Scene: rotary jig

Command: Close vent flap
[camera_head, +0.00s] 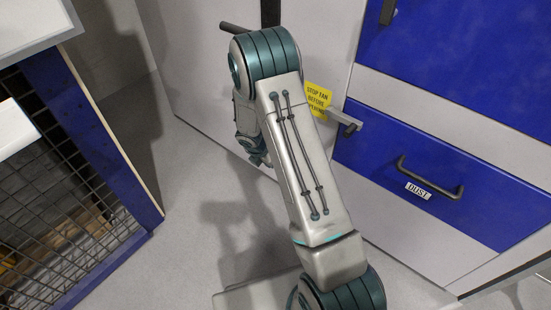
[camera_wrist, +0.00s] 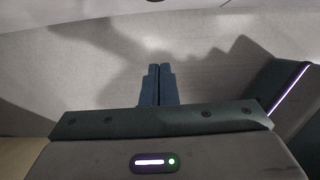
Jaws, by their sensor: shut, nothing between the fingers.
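My gripper (camera_wrist: 160,70) is shut, with its two dark fingertips together and nothing between them, in the wrist view. It faces a plain pale grey surface with soft shadows. In the head view my gripper (camera_head: 258,160) hangs low, partly hidden behind my arm, in front of the pale cabinet front. I cannot clearly pick out the vent flap. A yellow sign (camera_head: 318,97) reading "STOP FAN BEFORE" and more stands on the pale front, partly covered by my arm. A grey lever-like bar (camera_head: 341,119) sticks out just right of the sign, apart from my gripper.
A blue drawer front (camera_head: 480,205) with a dark handle (camera_head: 430,178) and a "DUST" label (camera_head: 418,190) is at the right. A blue-framed mesh cage (camera_head: 60,190) stands at the left. Bare grey floor (camera_head: 190,240) lies between them.

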